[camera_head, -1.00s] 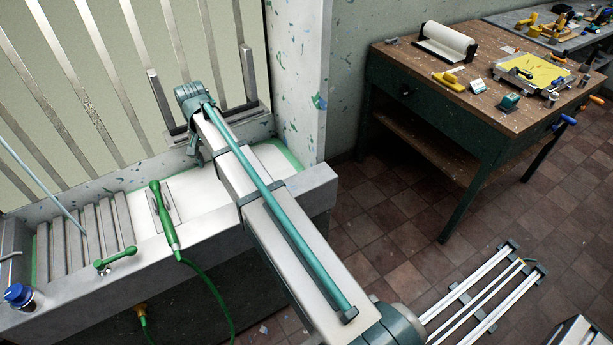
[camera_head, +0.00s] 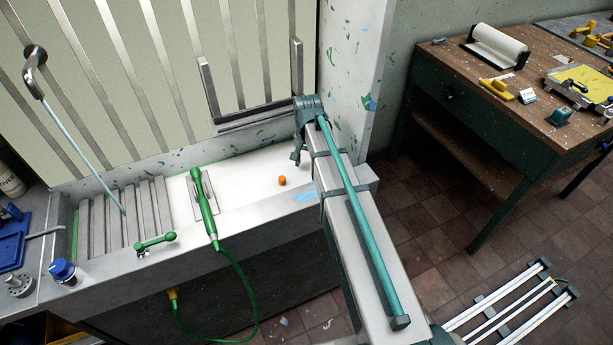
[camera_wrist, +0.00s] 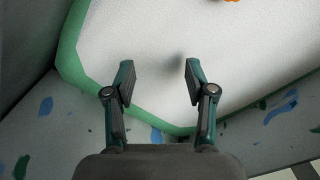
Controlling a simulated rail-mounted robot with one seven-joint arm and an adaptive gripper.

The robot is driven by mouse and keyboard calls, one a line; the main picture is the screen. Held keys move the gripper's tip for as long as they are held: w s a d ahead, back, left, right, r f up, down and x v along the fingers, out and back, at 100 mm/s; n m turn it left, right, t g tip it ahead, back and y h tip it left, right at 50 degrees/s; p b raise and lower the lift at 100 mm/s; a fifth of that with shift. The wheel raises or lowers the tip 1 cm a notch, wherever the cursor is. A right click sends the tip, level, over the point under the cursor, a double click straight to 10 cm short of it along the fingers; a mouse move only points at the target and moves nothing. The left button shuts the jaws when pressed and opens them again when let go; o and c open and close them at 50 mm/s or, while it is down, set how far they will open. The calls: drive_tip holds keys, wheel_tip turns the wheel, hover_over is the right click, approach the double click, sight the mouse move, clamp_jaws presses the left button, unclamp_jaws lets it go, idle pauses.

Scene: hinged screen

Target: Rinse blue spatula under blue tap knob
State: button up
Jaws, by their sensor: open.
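My gripper (camera_head: 297,156) is open and empty above the right end of the white sink basin (camera_head: 245,176). In the wrist view the two fingers (camera_wrist: 160,72) stand apart over the white surface near its green edge. A round blue knob (camera_head: 62,270) stands on the sink's left front corner; I cannot tell if it is the tap knob. A thin pale-blue stream (camera_head: 85,155) runs from a metal spout (camera_head: 36,72) to the slatted part of the sink. I cannot make out a blue spatula; a blue tray (camera_head: 12,245) with blue items shows at the left edge.
A small orange object (camera_head: 282,180) lies in the basin, left of my gripper. A green hose sprayer (camera_head: 205,208) and green tap handle (camera_head: 155,243) are at the sink front. The hinged screen (camera_head: 215,60) stands behind. A wooden-topped bench (camera_head: 515,70) is at right.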

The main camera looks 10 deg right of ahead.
sight(306, 175)
drive_tip(key=shift+a+f+p, duration=0.2)
drive_tip(key=shift+f+p, duration=0.95)
drive_tip(key=shift+f, duration=1.55)
clamp_jaws()
